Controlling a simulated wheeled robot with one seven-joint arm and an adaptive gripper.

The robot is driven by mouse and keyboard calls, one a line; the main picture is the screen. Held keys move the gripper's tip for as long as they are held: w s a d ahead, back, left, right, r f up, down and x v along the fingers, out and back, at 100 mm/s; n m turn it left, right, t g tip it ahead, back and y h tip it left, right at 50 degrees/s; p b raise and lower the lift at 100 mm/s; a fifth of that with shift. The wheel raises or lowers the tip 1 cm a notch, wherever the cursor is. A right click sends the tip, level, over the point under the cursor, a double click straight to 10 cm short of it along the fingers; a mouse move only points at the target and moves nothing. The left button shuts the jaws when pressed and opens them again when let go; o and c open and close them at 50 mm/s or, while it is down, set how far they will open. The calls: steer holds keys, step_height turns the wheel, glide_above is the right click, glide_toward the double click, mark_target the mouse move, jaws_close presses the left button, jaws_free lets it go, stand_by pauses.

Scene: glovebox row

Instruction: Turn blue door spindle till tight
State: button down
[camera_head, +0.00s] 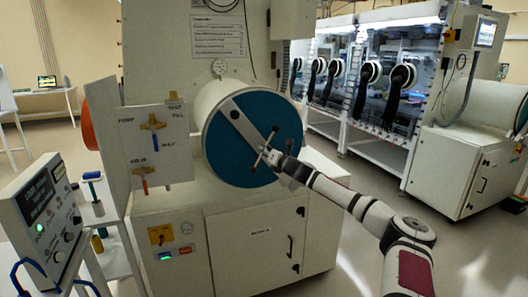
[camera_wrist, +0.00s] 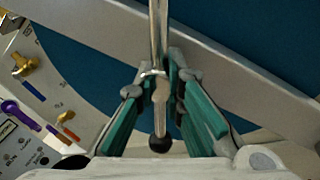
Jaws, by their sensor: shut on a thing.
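The blue round door (camera_head: 226,151) closes the front of a white cylinder, with a grey bar (camera_head: 243,125) lying diagonally across it. The spindle (camera_head: 267,150), a thin metal cross handle, stands at the middle of the bar. My gripper (camera_head: 275,158) reaches it from the lower right and is shut on the spindle handle. In the wrist view, the green-padded fingers stand on both sides of the metal rod (camera_wrist: 159,105), which ends in a dark knob (camera_wrist: 160,145). The blue door (camera_wrist: 100,50) and the bar (camera_wrist: 235,65) show behind. The spindle's hub is partly hidden.
A valve panel (camera_head: 176,160) with brass, blue and orange handles stands left of the door; it also shows in the wrist view (camera_wrist: 20,105). A round gauge (camera_head: 219,67) is above the cylinder. A control box (camera_head: 42,205) stands at lower left. Floor at right is clear.

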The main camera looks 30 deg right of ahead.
steer(key=c, duration=1.7)
jaws_free()
steer(key=shift+f, duration=0.1)
steer(key=shift+o, duration=0.2)
steer(key=s, duration=1.2)
steer(key=shift+a, duration=0.1)
